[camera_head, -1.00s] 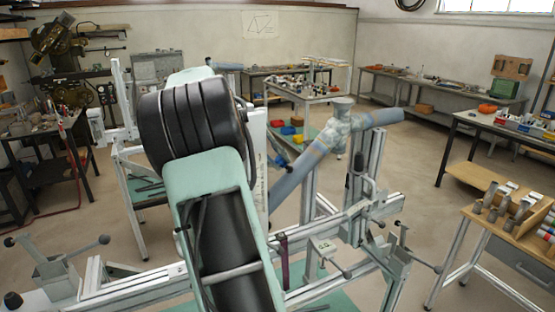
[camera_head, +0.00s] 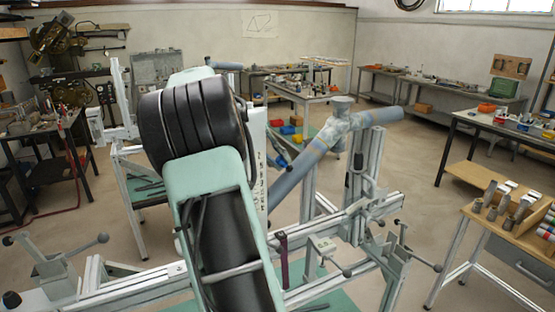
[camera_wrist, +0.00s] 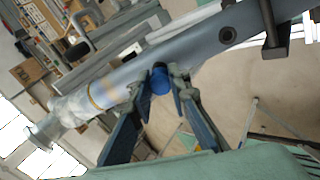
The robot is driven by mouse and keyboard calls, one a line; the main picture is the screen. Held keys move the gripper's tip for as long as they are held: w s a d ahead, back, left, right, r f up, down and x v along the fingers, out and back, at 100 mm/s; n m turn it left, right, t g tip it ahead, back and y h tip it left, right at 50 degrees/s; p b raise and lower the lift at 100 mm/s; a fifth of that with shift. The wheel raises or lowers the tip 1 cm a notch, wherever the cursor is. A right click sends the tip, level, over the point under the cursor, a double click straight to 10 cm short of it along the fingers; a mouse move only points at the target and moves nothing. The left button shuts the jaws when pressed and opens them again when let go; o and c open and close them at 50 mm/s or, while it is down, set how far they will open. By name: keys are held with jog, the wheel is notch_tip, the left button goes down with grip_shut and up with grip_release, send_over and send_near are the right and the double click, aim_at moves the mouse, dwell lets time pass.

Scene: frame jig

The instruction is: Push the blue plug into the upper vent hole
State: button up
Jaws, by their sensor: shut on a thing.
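In the wrist view my gripper (camera_wrist: 160,84) is shut on the blue plug (camera_wrist: 160,78), whose rounded blue body shows between the two fingertips. The plug is close to the side of the grey-blue frame tube (camera_wrist: 193,52); I cannot tell whether it touches the tube or sits in a hole. A dark round vent hole (camera_wrist: 227,35) is open farther up-right along the same tube. Which vent hole this is, I cannot tell. The frame tube also shows in the head view (camera_head: 296,170), slanting behind my arm.
The jig's metal rails (camera_head: 330,240) and a clamp with a lever (camera_head: 400,250) stand around the tube. A dark clamp (camera_wrist: 275,35) crosses it in the wrist view. A wooden bench with tools (camera_head: 515,225) stands at right, with open floor between.

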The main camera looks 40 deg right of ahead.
jog(key=shift+b+x, duration=0.4)
jog(key=shift+x, duration=0.6)
jog(key=o, duration=0.9)
jog(key=v, duration=1.2)
